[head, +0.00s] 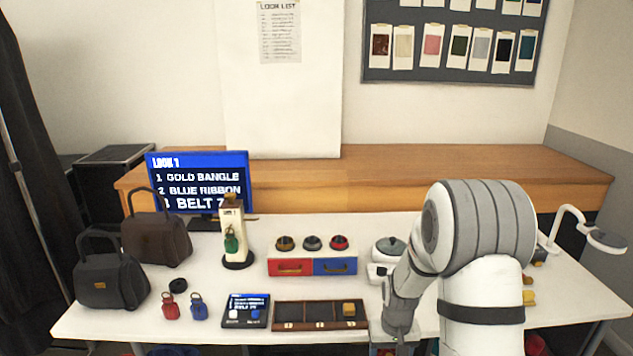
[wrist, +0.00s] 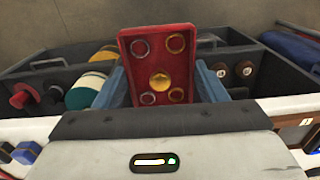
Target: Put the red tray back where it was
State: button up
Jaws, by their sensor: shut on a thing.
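The red tray (wrist: 130,80) is a shallow rectangular tray, seen tilted up toward the wrist camera. It has several round ring-like spots and a gold disc (wrist: 160,81) in its middle. My gripper (wrist: 162,90) is shut on the tray, with one blue finger at each side. The tray's lower end is hidden behind the gripper body. In the head view my arm reaches down at the table's front edge, and the gripper and tray are mostly hidden there. A box with a red drawer front (head: 290,268) and a blue one stands on the table.
A dark divided bin (wrist: 268,72) lies behind the tray, holding spools and round items. On the table (head: 200,275) are a compartment tray (head: 319,328), a small screen (head: 246,310), red and blue tags, two handbags (head: 110,284), a stand (head: 234,215) and a monitor (head: 198,183).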

jog(key=shift+w+a+f+p, duration=0.25)
jog(key=shift+a+f+p, duration=0.2)
jog(key=shift+a+f, duration=0.6)
jog(key=shift+a+r, duration=0.15)
jog(key=shift+a, duration=0.1)
